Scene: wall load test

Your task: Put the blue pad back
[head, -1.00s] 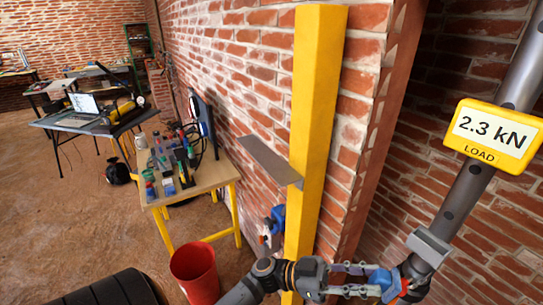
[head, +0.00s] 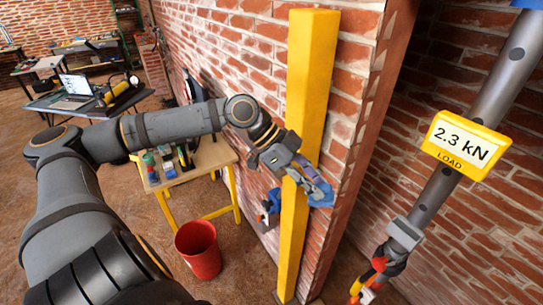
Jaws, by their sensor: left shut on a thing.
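My left arm reaches in from the left across the view. Its gripper (head: 304,177) is shut on the blue pad (head: 320,196), in front of the yellow post (head: 308,90). The pad is partly covered by the grey and blue fingers. I cannot tell whether it touches the post or the wall behind. My right gripper is not in view.
Another blue fitting (head: 273,200) sits low beside the post. A grey strut (head: 436,190) with a yellow load display (head: 465,146) reading 2.3 kN slants at the right. A wooden table (head: 212,155) with bottles and a red bucket (head: 198,250) stand left of the post.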

